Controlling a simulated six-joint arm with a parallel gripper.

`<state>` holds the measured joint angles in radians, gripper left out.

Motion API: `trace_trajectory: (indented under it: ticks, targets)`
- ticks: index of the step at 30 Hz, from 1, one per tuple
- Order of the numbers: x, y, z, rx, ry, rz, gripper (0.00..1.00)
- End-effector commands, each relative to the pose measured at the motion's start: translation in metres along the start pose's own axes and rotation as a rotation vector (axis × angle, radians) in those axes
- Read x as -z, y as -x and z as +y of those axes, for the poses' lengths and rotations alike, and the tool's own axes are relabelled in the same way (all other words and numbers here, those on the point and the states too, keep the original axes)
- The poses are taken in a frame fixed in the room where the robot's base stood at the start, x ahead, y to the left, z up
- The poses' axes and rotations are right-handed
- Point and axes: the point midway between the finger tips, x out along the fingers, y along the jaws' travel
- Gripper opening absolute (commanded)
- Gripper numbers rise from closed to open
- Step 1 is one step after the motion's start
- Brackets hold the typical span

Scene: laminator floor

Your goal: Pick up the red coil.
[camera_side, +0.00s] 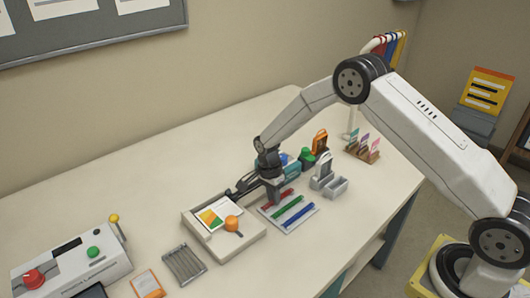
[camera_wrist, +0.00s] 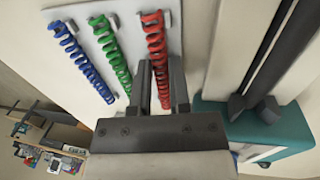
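The red coil (camera_wrist: 154,35) lies in the rightmost place of a white holder (camera_wrist: 190,32) in the wrist view. In the side view the red coil (camera_side: 276,200) lies along the back of the holder (camera_side: 272,218), partly behind my gripper (camera_side: 275,198). In the wrist view my gripper (camera_wrist: 160,72) has one finger on each side of the coil's near part, with almost no gap. I cannot tell whether the fingers press on it. The coil still lines up with its holder clips.
Green (camera_wrist: 110,52) and blue (camera_wrist: 78,58) coils lie beside the red one. A laminator-like tray (camera_side: 222,235) with an orange knob stands to the left. A teal device (camera_wrist: 265,128) is close on the right in the wrist view.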

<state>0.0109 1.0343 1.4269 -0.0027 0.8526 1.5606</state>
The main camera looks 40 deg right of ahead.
Motion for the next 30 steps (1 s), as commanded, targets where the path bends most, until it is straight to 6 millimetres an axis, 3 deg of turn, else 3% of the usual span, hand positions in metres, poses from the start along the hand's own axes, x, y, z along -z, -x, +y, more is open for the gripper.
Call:
trace_trajectory:
  ticks: [17,30]
  targets:
    - [0.000,0.003,0.000,0.001,0.000,0.000,0.00]
    - [0.000,0.038,0.014,0.000,0.000,0.000,0.00]
